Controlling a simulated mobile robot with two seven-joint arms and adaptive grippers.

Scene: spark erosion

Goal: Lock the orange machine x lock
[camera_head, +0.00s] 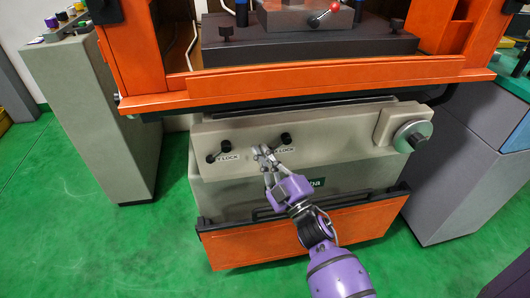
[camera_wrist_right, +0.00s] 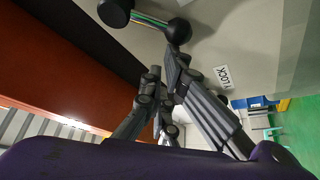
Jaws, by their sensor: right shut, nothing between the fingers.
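The orange machine (camera_head: 320,82) has a beige front panel with two black lock handles. The right-hand lock handle (camera_head: 285,139) sits above a label ending in "LOCK"; its first letter is hidden or too small to read. The left-hand lock handle (camera_head: 218,150) has a similar label. My right gripper (camera_head: 262,153) is shut and empty, just left of and below the right-hand handle, apart from it as far as I can tell. My left gripper is out of view.
A round handwheel (camera_head: 412,135) projects at the panel's right end. An orange lower front (camera_head: 300,238) with a dark bar juts out below. A grey cabinet (camera_head: 90,110) stands left, another grey unit (camera_head: 460,160) right. Green floor (camera_head: 110,245) is clear in front.

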